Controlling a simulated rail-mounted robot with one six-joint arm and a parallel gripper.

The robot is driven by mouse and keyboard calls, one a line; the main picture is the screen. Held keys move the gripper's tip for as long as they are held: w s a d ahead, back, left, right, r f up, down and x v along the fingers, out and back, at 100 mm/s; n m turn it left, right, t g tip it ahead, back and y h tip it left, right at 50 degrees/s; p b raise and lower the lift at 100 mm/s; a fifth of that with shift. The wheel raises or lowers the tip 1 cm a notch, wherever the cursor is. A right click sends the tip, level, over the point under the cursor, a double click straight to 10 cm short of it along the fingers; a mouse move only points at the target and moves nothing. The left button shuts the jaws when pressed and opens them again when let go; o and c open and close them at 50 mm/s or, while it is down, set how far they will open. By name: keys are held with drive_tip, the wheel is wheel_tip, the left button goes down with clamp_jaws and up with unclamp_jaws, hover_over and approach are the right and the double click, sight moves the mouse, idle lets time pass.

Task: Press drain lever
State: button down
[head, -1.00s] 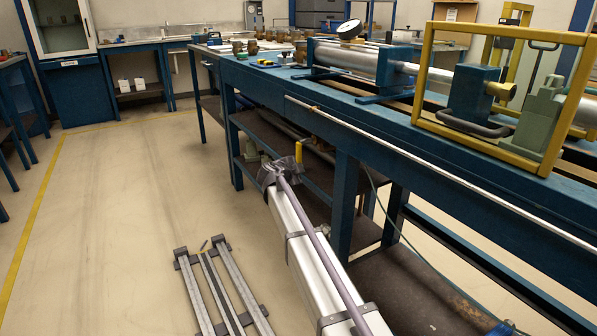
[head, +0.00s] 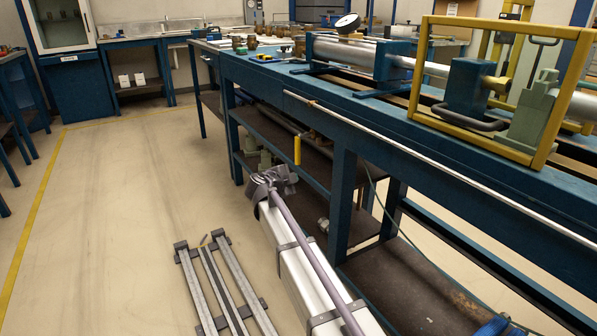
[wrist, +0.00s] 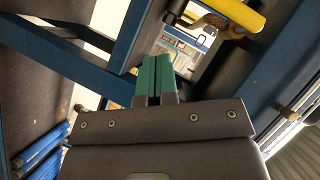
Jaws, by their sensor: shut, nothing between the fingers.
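The drain lever appears to be the yellow handle (head: 297,150) hanging below the front edge of the blue bench. A yellow cylindrical grip on a dark metal fitting also shows at the top of the wrist view (wrist: 237,14). In the head view, the dark end of my arm is left of and below the yellow handle in the picture. My gripper (wrist: 157,60) has green fingers, close together and empty. In the wrist view they point up the picture, left of and below the yellow grip, with a visible gap. The lever's pivot is not clear in the head view.
The blue bench (head: 343,200) has legs and a dark lower shelf (head: 420,285) near my arm. A thin pale rail (head: 420,155) runs along its front. Gauge equipment and a yellow frame (head: 545,130) stand on top. The floor on the left is open.

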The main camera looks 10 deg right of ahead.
drive_tip(key=s+a, duration=0.2)
drive_tip(key=shift+s, duration=0.3)
